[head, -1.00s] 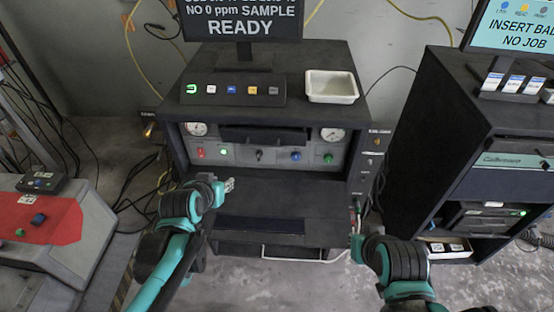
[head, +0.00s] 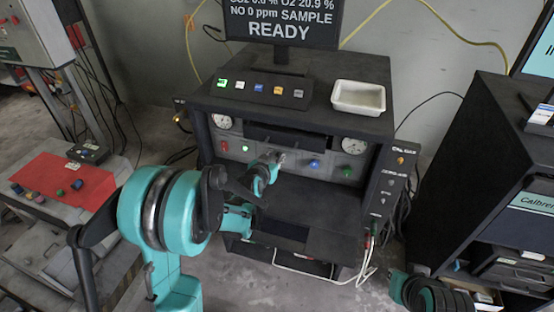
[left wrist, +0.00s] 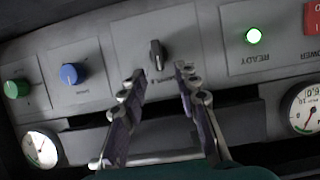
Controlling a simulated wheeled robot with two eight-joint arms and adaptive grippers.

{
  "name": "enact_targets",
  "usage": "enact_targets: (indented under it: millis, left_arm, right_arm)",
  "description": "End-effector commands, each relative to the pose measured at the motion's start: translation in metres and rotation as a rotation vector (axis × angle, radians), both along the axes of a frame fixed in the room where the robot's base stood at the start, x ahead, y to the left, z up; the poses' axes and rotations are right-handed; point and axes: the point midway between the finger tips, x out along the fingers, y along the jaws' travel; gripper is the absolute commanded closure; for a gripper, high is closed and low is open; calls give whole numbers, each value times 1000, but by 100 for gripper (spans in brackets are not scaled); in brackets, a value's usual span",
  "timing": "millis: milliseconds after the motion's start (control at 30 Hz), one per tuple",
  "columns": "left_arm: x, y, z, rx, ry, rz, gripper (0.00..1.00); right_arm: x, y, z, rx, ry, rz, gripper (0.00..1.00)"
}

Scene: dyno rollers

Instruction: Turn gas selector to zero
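The gas selector is a dark knob (left wrist: 156,55) on a light square plate in the middle of the grey panel. Its grip stands nearly upright in the left wrist view, where the panel appears upside down; its markings are too small to read. My left gripper (left wrist: 160,73) is open, with one fingertip on each side just below the knob in that view. It looks close to the knob, but I cannot tell whether it touches. In the head view the left gripper (head: 280,158) is in front of the panel and covers the knob. My right gripper is not in view.
Beside the selector are a blue knob (left wrist: 72,73), a green knob (left wrist: 16,89), a lit green READY lamp (left wrist: 253,36) and a red power button (left wrist: 313,18). Gauges flank the panel. A white tray (head: 358,98) sits on the cabinet top. The monitor (head: 281,22) reads READY.

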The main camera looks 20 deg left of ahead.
Motion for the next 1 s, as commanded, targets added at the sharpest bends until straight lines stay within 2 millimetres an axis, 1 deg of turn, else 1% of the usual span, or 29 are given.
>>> enact_targets:
  millis: [33, 100, 200, 467, 600, 1000]
  left_arm:
    - [6, 0, -4, 0, 0, 0, 69]
    - [13, -1, -6, -1, 0, 0, 69]
    - [18, -1, -8, -1, 0, 0, 69]
    - [19, -1, -8, -1, 1, 0, 69]
    - [19, -1, -8, -1, 1, 0, 100]
    - [19, 1, -8, -28, 2, 1, 100]
  right_arm:
    - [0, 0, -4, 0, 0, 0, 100]
    - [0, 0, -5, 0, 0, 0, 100]
    - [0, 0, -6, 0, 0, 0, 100]
    - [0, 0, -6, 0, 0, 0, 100]
    - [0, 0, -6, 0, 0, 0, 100]
    - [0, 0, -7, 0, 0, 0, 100]
